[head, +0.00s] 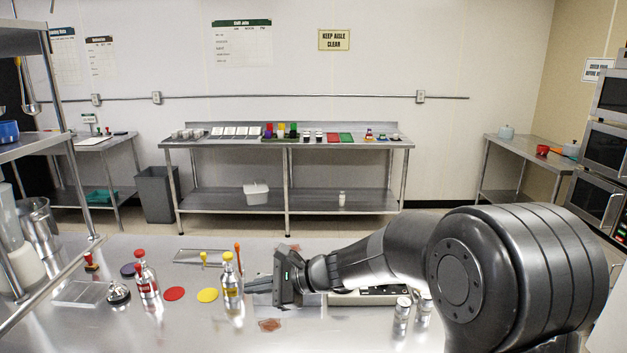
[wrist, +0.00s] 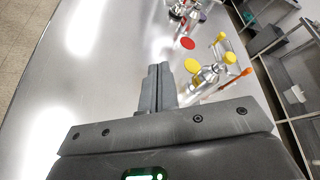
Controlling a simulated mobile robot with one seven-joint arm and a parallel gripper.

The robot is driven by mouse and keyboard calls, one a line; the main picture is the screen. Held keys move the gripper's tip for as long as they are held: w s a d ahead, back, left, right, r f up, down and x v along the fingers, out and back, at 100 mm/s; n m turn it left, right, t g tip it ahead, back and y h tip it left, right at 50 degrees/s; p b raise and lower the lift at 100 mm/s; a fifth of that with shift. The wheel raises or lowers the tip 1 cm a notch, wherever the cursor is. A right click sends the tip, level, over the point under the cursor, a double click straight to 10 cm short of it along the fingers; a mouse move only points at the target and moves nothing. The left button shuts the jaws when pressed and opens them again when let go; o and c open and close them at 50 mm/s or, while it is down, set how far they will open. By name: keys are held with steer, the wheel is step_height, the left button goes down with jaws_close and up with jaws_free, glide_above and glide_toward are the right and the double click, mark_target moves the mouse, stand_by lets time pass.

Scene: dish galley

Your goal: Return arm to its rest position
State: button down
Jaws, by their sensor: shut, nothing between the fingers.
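My gripper (head: 259,286) reaches left over the steel counter (head: 210,335) in the head view, with my arm coming in from the right. In the wrist view its two fingers (wrist: 158,87) are pressed together with nothing between them. In the head view the fingertips are close to a bottle with a yellow label (head: 231,288); I cannot tell whether they touch it. In the wrist view that bottle (wrist: 207,76) stands to the right of the fingers, apart from them.
A red-topped bottle (head: 146,280), a bell (head: 118,293), a red disc (head: 174,293) and a yellow disc (head: 208,295) are left of my gripper. Metal shakers (head: 402,308) and a pale tray (head: 370,297) are by my arm. A steel rack (head: 52,130) stands at left.

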steer(key=s+d+r+n+t+h, duration=0.1)
steer(key=s+d+n+h, duration=0.5)
steer(key=s+d, duration=0.7)
steer(key=s+d+r+n+t+h, duration=0.2)
steer(key=s+d+n+h, duration=0.5)
steer(key=s+d, duration=0.5)
steer(key=d+r, duration=0.1)
steer(key=d, duration=0.2)
steer(key=shift+s, duration=0.35)
steer(key=shift+d, duration=0.1)
